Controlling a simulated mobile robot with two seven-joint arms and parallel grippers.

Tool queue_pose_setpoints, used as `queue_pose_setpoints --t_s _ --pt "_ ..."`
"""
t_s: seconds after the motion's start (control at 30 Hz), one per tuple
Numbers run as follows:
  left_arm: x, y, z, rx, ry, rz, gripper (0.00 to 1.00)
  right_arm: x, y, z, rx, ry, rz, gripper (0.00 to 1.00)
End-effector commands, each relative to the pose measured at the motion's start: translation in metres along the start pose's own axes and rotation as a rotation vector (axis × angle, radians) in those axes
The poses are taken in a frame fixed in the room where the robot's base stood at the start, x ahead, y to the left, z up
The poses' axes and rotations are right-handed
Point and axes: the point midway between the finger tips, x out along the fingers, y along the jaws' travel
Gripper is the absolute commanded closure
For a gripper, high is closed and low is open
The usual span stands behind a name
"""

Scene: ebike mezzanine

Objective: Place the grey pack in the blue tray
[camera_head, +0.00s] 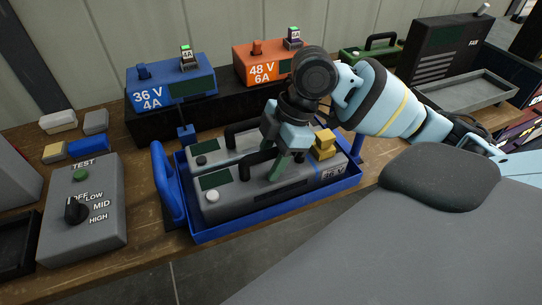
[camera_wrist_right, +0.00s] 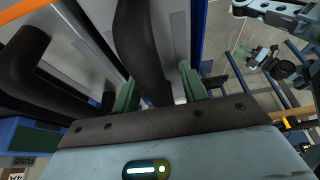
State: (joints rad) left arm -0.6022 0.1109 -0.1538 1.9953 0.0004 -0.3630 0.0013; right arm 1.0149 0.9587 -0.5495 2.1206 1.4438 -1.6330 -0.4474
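The blue tray (camera_head: 274,219) stands on the wooden bench with a blue handle at its left end. Two long grey packs lie side by side in it. The front grey pack (camera_head: 232,206) has a black handle, a white knob, a dark green panel and a "36 V" mark. The rear grey pack (camera_head: 206,147) is partly hidden by my arm. My right gripper (camera_head: 279,166) is over the front pack. In the right wrist view its green fingers (camera_wrist_right: 158,85) stand apart on either side of a black handle (camera_wrist_right: 143,45). My left gripper seems to show small at upper right there (camera_wrist_right: 262,58); its opening is unclear.
A blue 36 V charger (camera_head: 172,92) and an orange 48 V charger (camera_head: 263,66) stand on a black riser behind the tray. A grey test box (camera_head: 82,215) and small blocks are at left. A grey shallow tray (camera_head: 470,92) lies at back right.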

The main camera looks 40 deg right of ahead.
Motion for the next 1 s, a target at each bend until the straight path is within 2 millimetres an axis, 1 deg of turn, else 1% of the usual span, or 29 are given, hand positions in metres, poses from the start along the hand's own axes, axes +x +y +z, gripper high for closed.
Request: queue_pose_setpoints --t_s 0.27,0.37,0.47,0.8,1.0 --pt "0.0 0.0 0.001 0.0 -0.002 0.0 0.64 0.0 0.0 0.0 0.0 0.0 -0.001 0.58" --pt "0.0 0.0 0.0 0.0 0.001 0.0 0.64 -0.007 0.0 -0.001 0.001 0.0 0.001 0.58" --pt "-0.001 0.0 -0.004 0.001 0.006 -0.001 0.64 -0.021 0.001 -0.001 0.001 0.0 0.004 0.58" --pt "-0.005 -0.001 -0.017 0.004 0.028 -0.004 0.64 -0.089 0.001 -0.002 0.0 0.001 0.005 0.58" --pt "-0.007 -0.002 -0.019 0.005 0.032 -0.004 0.64 -0.113 0.001 -0.001 0.001 0.001 0.001 0.58"
